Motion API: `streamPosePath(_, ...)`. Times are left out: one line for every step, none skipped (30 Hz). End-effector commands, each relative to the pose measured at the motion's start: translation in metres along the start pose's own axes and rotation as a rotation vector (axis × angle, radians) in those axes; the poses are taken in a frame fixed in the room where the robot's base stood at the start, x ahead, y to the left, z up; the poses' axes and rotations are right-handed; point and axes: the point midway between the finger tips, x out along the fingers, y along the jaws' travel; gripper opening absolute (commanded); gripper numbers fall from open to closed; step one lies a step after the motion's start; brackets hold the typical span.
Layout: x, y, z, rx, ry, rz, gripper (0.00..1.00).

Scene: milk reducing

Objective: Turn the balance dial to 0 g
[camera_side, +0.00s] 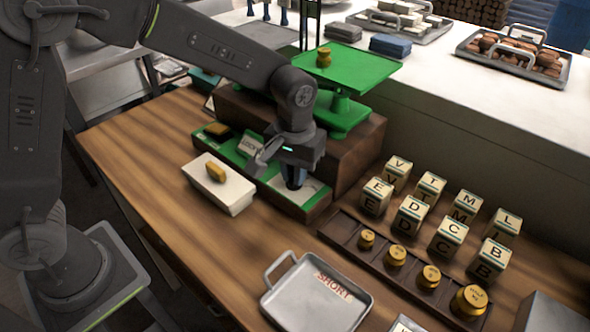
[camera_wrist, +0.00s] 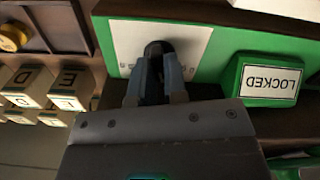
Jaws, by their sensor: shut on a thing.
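The balance is a green scale (camera_side: 345,75) on a wooden block, with a brass weight (camera_side: 323,57) on its flat pan. In front of it is a green-framed control panel (camera_side: 262,165). My gripper (camera_side: 293,180) points down at the right end of this panel. In the wrist view my gripper (camera_wrist: 155,70) is shut on the dark dial (camera_wrist: 153,50), which stands on a white plate (camera_wrist: 195,42). The fingers hide most of the dial, and its marks are too small to read.
A white box (camera_side: 220,190) with a brass piece on top stands left of the panel. A rack with several brass weights (camera_side: 397,255) and several lettered blocks (camera_side: 448,235) are at the right. A metal tray marked "SHORT" (camera_side: 315,300) lies in front.

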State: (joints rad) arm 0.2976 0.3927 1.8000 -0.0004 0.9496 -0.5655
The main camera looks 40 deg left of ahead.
Motion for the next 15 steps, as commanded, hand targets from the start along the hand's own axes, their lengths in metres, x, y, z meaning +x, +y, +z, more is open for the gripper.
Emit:
streamPosePath(-0.0004, 0.0, -0.0002, -0.001, 0.002, 0.001, 0.0)
streamPosePath(-0.0004, 0.0001, -0.0002, 0.0, 0.002, 0.001, 0.0)
streamPosePath(-0.0005, 0.0001, -0.0002, 0.0, 0.002, 0.001, 0.0)
streamPosePath(-0.0005, 0.0001, -0.0002, 0.001, 0.002, 0.001, 0.0)
streamPosePath(-0.0005, 0.0001, -0.0002, 0.001, 0.002, 0.001, 0.0)
streamPosePath(-0.0005, 0.0001, -0.0002, 0.001, 0.002, 0.001, 0.0)
streamPosePath(-0.0005, 0.0001, -0.0002, 0.002, 0.002, 0.001, 0.15)
streamPosePath(-0.0005, 0.0001, -0.0002, 0.002, 0.002, 0.001, 0.17)
streamPosePath(-0.0005, 0.0001, -0.0002, 0.002, 0.002, 0.001, 0.21)
streamPosePath(-0.0005, 0.0001, -0.0002, 0.002, 0.002, 0.001, 0.24)
streamPosePath(-0.0004, 0.0001, -0.0002, 0.002, 0.002, 0.001, 0.27)
streamPosePath(-0.0004, 0.0001, -0.0002, 0.002, 0.002, 0.0, 0.31)
streamPosePath(-0.0004, 0.0001, -0.0002, 0.002, 0.002, 0.0, 0.34)
streamPosePath(-0.0004, 0.0001, -0.0002, 0.002, 0.002, 0.0, 0.37)
streamPosePath(-0.0003, 0.0001, -0.0002, 0.002, 0.001, 0.0, 0.38)
